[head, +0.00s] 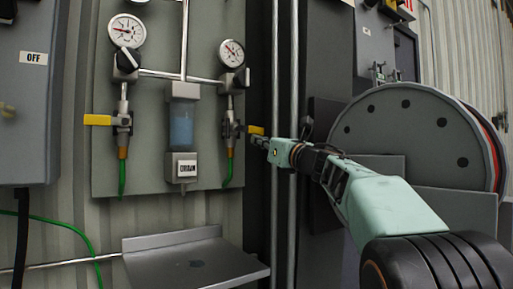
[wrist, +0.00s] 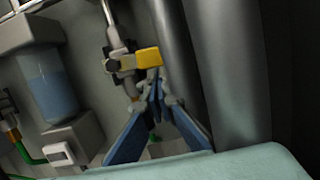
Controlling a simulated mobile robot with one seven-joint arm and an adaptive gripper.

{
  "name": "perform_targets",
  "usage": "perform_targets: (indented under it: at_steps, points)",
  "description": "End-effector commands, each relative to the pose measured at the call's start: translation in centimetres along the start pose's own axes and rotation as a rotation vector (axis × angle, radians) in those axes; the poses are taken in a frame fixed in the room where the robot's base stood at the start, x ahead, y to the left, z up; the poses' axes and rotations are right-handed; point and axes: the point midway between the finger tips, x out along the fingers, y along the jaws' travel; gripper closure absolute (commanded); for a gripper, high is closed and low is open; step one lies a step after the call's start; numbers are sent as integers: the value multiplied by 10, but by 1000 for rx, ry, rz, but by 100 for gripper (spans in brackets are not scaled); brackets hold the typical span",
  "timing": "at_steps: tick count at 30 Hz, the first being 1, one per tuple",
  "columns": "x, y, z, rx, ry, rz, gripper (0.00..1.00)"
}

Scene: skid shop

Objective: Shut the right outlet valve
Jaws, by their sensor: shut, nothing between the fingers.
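The right outlet valve (head: 230,129) sits on the right vertical pipe of the grey panel, under the right gauge. Its yellow handle (head: 256,130) points right, crosswise to the pipe. In the wrist view the yellow handle (wrist: 148,58) is just beyond my fingertips, and the valve body (wrist: 122,62) is to its left. My gripper (head: 258,142) is shut and empty, just below the handle. In the wrist view its blue fingers (wrist: 156,88) come together under the handle; I cannot tell whether they touch it.
The left valve's yellow handle (head: 98,120) points left. A filter bowl (head: 182,125) with blue liquid hangs between the valves, above a drain box (head: 182,168). Vertical pipes (head: 282,70) stand right of the panel, close to my gripper. A metal shelf (head: 195,265) is below.

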Motion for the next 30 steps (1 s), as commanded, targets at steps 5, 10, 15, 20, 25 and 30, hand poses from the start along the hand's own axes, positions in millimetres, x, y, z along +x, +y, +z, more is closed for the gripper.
perform_targets:
  at_steps: [5,10,15,20,25,30]
  points:
    - [0,-2,5,-55,-4,13,100]
    - [1,-2,7,-77,-4,19,100]
    - [1,-2,7,-80,-3,21,100]
    - [1,-2,7,-79,-3,21,100]
    - [1,-2,5,-78,-3,21,100]
    - [0,-1,-8,-78,-2,20,100]
